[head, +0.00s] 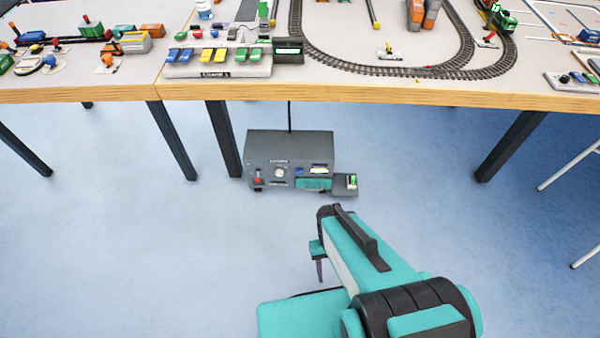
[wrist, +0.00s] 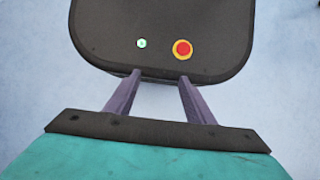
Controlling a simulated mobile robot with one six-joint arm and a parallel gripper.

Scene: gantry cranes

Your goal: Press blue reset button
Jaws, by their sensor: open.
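The blue button (head: 299,171) is a small spot on the front of a dark grey control box (head: 290,145), which stands on the floor under the table. My gripper (head: 320,274) points down in front of the box, nearer to me and clear of it. In the wrist view its two purple fingers (wrist: 160,77) are apart with nothing between them. The blue button and the box are not in the wrist view.
The box's front also has a red-topped lever (head: 258,178), a white dial (head: 279,172) and a small side unit (head: 346,184). Dark table legs (head: 222,140) stand at the sides. The blue floor (head: 130,250) is clear.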

